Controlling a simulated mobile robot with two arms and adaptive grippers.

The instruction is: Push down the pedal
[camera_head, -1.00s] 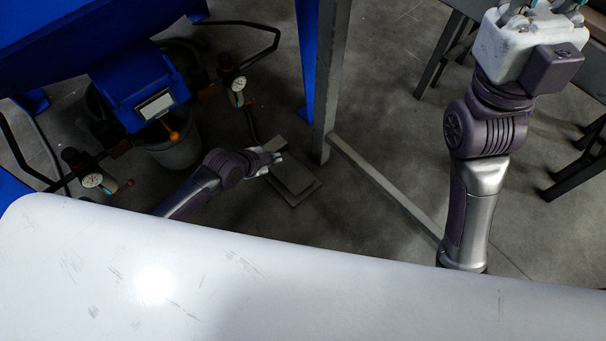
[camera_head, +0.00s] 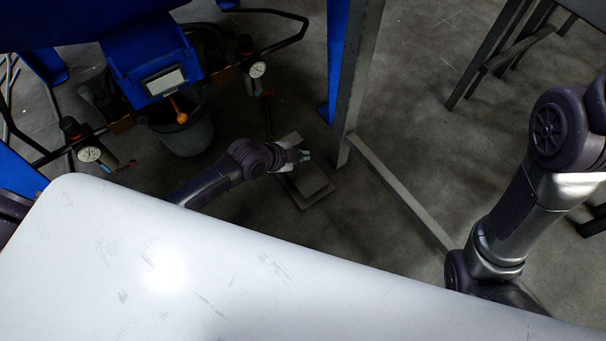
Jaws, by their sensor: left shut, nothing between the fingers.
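The pedal (camera_head: 312,180) is a flat grey metal piece on a wider dark base plate, low on the floor near the middle of the head view. My left gripper (camera_head: 304,156) is shut and empty at the upper edge of the pedal and hides part of it. I cannot tell whether its fingertips touch the pedal or hover just above it. My right arm reaches in at the right, and its gripper is out of view.
A grey post (camera_head: 357,80) and a low floor beam (camera_head: 400,196) stand right of the pedal. A blue machine (camera_head: 150,60) with gauges and a grey bin (camera_head: 185,135) are at the upper left. Open concrete floor lies beyond the beam.

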